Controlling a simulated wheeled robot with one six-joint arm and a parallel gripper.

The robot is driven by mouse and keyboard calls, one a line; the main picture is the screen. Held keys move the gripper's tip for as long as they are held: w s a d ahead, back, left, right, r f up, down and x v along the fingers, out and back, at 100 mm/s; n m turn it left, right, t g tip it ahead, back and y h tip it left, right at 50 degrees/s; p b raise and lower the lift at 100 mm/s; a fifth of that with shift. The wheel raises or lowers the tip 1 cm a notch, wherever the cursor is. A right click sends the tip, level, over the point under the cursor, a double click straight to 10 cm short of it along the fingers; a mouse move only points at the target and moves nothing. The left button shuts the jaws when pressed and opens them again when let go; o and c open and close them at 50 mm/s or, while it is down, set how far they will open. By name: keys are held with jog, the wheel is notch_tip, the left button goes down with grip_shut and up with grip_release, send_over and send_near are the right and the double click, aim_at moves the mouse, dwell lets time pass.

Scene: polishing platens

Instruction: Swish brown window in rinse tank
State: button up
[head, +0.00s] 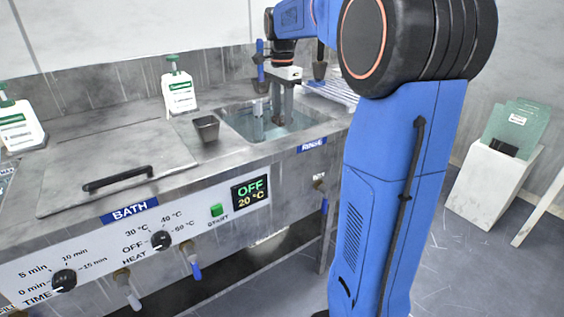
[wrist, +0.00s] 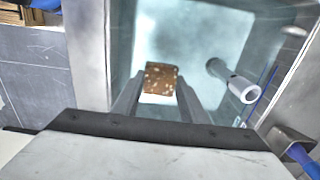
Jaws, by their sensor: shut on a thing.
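The brown window (wrist: 161,79) is a small brown, pale-speckled square, seen in the wrist view between the tips of my gripper (wrist: 160,95). My gripper is shut on it and points down into the rinse tank (wrist: 205,40), a steel basin with pale blue water. In the head view my gripper (head: 278,112) reaches down into the rinse tank (head: 236,121), beside the RINSE label. The brown window cannot be made out in the head view. I cannot tell how deep it sits in the water.
A grey pipe (wrist: 233,82) stands in the tank to the right of my gripper. The closed bath lid (head: 115,165) is further left.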

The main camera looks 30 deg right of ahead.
jog(key=shift+r, duration=2.05)
